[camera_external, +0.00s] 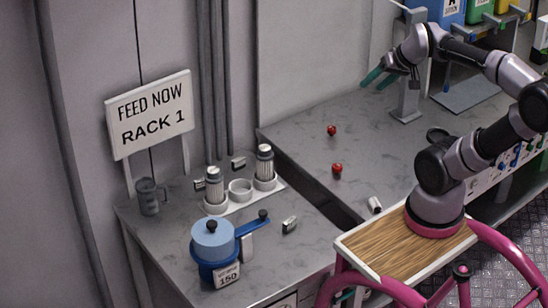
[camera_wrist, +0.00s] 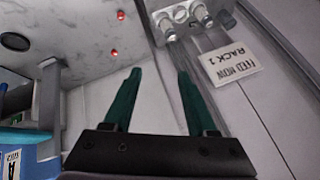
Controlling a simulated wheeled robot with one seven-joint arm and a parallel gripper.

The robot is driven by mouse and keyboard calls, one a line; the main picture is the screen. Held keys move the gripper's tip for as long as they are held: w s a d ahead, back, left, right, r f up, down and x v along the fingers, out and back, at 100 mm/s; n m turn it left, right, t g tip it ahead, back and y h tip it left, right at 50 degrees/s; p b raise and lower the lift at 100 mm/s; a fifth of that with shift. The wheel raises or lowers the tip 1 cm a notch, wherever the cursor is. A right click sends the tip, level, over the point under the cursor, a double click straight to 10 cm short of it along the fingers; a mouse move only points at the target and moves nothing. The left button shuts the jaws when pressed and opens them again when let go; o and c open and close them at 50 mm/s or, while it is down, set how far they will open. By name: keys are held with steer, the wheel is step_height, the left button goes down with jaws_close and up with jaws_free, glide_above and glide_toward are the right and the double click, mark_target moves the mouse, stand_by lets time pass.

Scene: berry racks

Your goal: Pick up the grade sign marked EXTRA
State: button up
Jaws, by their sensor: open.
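I cannot read the word EXTRA on anything in either view. Small dark blocks with pale faces lie on the left table: one block (camera_external: 289,224) right of the blue pot, another block (camera_external: 238,163) behind the shaker tray, and a third block (camera_external: 198,184) left of the shakers. Their markings are too small to read. My gripper (camera_external: 374,80) is up at the back, above the right counter and far from these blocks. In the wrist view my gripper (camera_wrist: 160,73) has its teal fingers apart, with nothing between them.
A blue pot (camera_external: 213,240) bears a 150 card. The shaker tray (camera_external: 224,206), grey mug (camera_external: 149,196) and RACK 1 board (camera_external: 150,112) stand on the left table. Red berries (camera_external: 337,168) and a white cylinder (camera_external: 375,205) lie on the right counter. A dark gap (camera_external: 310,180) separates the surfaces.

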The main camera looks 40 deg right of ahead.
step_height(320, 180, up, 6)
steer(key=w, duration=0.1)
steer(key=w+a+r+m+g+y, duration=0.25)
steer(key=w+a+m, duration=0.35)
steer(key=w, duration=0.7)
steer(key=w+a+f+m+g+y, duration=0.1)
steer(key=w+a+m+y, duration=0.25)
steer(key=w, duration=0.55)
steer(key=w+a+f+m+g+y, duration=0.1)
steer(key=w+a+m+y, duration=0.2)
steer(key=w, duration=0.7)
steer(key=w+a+f+m+g+y, duration=0.1)
steer(key=w+a+f+m+y, duration=0.15)
steer(key=w+a, duration=0.45)
glide_toward(203, 184)
steer(key=shift+m, duration=0.3)
steer(key=v, duration=0.5)
steer(key=shift+w+d+r, duration=0.15)
steer(key=shift+d+r, duration=0.05)
steer(key=shift+r, duration=0.2)
steer(key=shift+a+f+t, duration=0.15)
steer(key=shift+f+t, duration=0.05)
steer(key=shift+t, duration=0.05)
steer(key=x, duration=1.1)
steer(key=shift+w+a+f, duration=0.1)
steer(key=shift+a+f, duration=0.05)
steer(key=shift+a, duration=0.1)
jaws_close()
